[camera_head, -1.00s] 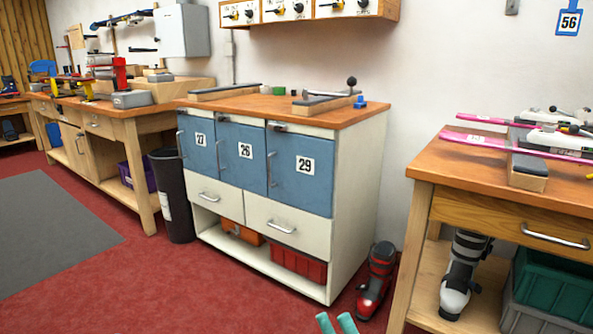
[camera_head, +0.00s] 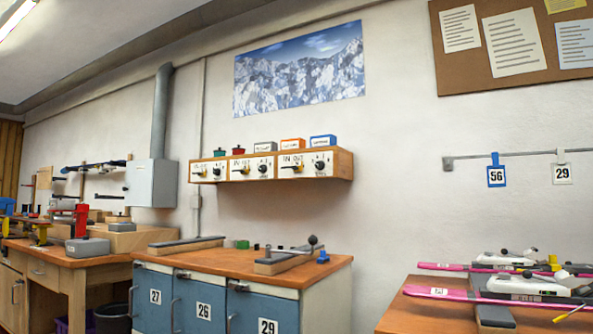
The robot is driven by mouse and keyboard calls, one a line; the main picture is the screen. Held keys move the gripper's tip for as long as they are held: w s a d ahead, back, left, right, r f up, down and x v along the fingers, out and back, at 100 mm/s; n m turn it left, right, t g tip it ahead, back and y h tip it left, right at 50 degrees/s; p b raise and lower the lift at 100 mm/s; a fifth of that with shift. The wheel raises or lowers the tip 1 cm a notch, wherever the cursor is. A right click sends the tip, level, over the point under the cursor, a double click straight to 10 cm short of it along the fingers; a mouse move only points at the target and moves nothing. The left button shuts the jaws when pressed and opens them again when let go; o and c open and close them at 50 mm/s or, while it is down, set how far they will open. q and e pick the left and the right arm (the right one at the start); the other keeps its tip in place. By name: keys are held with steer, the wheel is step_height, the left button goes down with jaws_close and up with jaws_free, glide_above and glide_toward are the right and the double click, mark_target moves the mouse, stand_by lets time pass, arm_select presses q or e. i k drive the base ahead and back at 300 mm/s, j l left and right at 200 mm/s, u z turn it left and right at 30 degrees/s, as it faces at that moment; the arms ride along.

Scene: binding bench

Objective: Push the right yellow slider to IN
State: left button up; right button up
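A wooden wall box (camera_head: 345,163) with several white panels hangs above the blue-door cabinet. The right yellow slider (camera_head: 297,168) is on its right-hand part, under an IN OUT label (camera_head: 291,158). The slider seems to sit toward the OUT side, but it is small in the view. A black knob (camera_head: 319,166) is to its right. Neither of my grippers is in view.
A cabinet with a wooden top (camera_head: 220,259) stands below the wall box, with a clamp bar (camera_head: 290,259) on it. A workbench (camera_head: 415,312) with pink skis is at the right. Small coloured boxes (camera_head: 292,144) stand on the wall box.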

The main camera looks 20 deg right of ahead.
mark_target(298, 166)
steer(key=i+l+u, duration=0.7)
steer(key=l, duration=0.45)
steer(key=i+l+u, duration=0.25)
steer(key=l, duration=0.25)
steer(key=i, duration=0.05)
